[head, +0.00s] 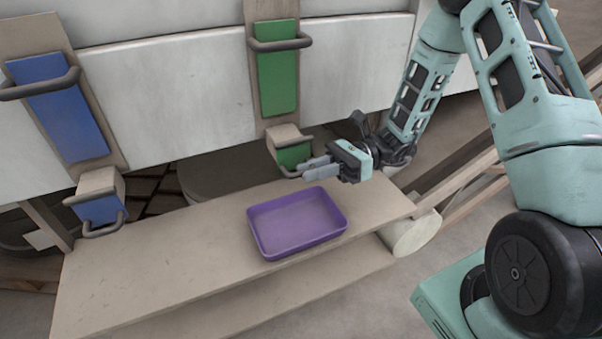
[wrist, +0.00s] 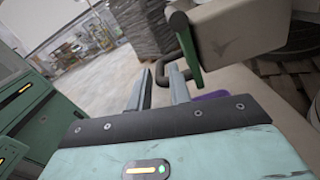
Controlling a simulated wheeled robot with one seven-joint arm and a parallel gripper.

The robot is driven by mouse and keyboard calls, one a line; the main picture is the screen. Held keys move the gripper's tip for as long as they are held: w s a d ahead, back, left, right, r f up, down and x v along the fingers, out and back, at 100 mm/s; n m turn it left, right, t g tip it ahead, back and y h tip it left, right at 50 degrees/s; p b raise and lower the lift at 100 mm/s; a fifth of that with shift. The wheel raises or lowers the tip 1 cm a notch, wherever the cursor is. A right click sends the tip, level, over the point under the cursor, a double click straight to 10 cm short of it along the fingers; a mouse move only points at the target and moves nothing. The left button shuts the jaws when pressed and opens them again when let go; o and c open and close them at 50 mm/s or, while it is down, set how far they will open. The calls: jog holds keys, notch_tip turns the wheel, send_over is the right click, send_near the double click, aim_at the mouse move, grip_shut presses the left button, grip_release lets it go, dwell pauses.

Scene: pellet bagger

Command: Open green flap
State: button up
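The green flap (head: 294,155) closes the front of the small beige spout in the right half of the hopper front, with a dark bar handle (head: 284,173) on it. In the wrist view the green flap (wrist: 185,42) shows edge-on, and its dark handle (wrist: 161,72) curves down to my fingertips. My gripper (head: 303,167) comes from the right, its fingers close to the handle. In the wrist view my gripper (wrist: 160,72) has its fingers apart, with the end of the handle by or between the tips. I cannot tell whether they touch it.
A purple tray (head: 297,223) sits on the beige bench (head: 150,265) below the spout. Above the flap is a green gate panel (head: 277,75) with its own handle. A blue panel (head: 68,115) and blue flap (head: 100,209) are at left. The bench's left half is clear.

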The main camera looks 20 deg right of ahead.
jog(key=shift+a, duration=1.4)
grip_shut()
